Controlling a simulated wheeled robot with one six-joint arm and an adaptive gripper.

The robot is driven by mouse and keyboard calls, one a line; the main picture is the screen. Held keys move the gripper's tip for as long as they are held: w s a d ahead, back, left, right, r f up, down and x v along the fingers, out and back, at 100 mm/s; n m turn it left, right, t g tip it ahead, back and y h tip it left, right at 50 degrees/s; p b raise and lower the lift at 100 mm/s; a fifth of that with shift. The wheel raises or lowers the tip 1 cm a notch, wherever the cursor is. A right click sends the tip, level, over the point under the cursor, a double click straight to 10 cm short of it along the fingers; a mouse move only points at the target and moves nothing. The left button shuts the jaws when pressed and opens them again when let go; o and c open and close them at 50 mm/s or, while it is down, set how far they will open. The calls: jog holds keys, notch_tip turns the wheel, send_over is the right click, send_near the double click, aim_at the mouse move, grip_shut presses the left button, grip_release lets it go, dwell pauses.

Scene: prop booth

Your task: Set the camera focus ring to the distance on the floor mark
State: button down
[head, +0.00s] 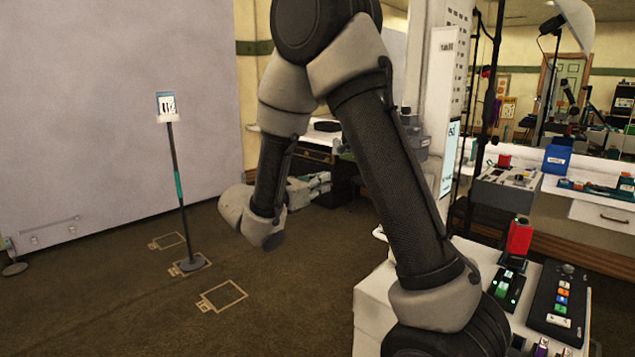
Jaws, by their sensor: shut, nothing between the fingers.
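Three taped floor marks lie on the brown floor: a far one (168,241), a middle one (203,262) and a near one (222,295). A thin stand (177,180) with a teal band rises from the middle mark. A small sign (167,107) tops it, with dark characters too small to read surely. My gripper (322,183) shows partly behind my forearm, pointing right, in front of the dark area below the back table. It is shut and empty. I cannot make out the camera or its focus ring; my arm covers the middle of the view.
A white cart (375,300) with a red device (519,237) and button panels (560,300) stands at the lower right. A back table (290,140) stands behind my arm. A grey wall (100,100) fills the left. Floor at front left is clear.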

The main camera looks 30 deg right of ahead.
jog(key=w+d+r, duration=0.1)
jog(key=d+r, duration=0.2)
jog(key=d, duration=0.2)
jog(key=shift+w+d+r, duration=0.15)
jog(key=shift+w+r, duration=0.15)
jog(key=shift+w, duration=0.1)
jog(key=shift+s+a+r+y, duration=0.1)
jog(key=shift+a+r+y, duration=0.15)
jog(key=shift+r, duration=0.25)
jog(key=shift+s+a+r+y, duration=0.1)
jog(key=shift+a+r+y, duration=0.05)
jog(key=shift+r+y, duration=0.3)
jog(key=shift+w, duration=0.1)
